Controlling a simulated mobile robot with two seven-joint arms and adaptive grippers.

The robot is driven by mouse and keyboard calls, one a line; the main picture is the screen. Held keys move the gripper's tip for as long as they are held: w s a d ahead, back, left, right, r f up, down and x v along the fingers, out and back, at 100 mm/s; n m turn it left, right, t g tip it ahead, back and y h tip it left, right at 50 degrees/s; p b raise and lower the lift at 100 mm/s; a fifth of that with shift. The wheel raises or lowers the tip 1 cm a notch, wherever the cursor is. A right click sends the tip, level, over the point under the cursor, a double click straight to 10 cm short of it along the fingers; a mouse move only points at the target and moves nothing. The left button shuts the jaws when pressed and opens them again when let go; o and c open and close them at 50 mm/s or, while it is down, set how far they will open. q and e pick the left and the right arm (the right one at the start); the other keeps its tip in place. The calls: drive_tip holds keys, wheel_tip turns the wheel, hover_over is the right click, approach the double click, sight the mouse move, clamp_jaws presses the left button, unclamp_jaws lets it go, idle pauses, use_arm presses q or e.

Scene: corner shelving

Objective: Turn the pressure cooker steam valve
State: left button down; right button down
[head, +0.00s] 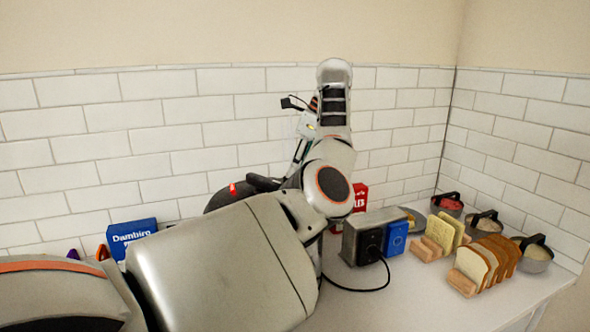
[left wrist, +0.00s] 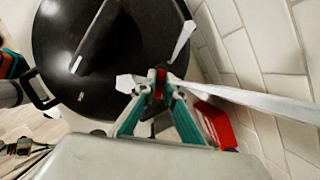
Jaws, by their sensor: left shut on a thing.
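The pressure cooker (left wrist: 120,45) fills the upper left of the left wrist view, with a dark round lid and a long bar on top. In the head view only part of the dark cooker (head: 228,196) shows behind my arm. My left gripper (left wrist: 158,88) is at the lid's near edge, its teal fingers closed together on a small red and black piece (left wrist: 160,78) that looks like the steam valve. The fingers hide much of that piece, so its turn angle cannot be told. In the head view the fingertips are hidden.
A toaster (head: 352,246) with a black cord and a blue box (head: 397,238) stand right of my arm. Bread racks (head: 470,270) and several small pots (head: 535,254) are farther right. A blue carton (head: 130,236) and a red box (head: 360,196) are near the tiled wall.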

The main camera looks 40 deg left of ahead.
use_arm(q)
drive_tip(key=c, duration=2.1)
unclamp_jaws()
drive_tip(key=shift+c, duration=0.2)
drive_tip(key=v, duration=0.7)
drive_tip(key=shift+r, duration=0.25)
drive_tip(key=shift+d+f, duration=0.1)
drive_tip(key=shift+f, duration=0.05)
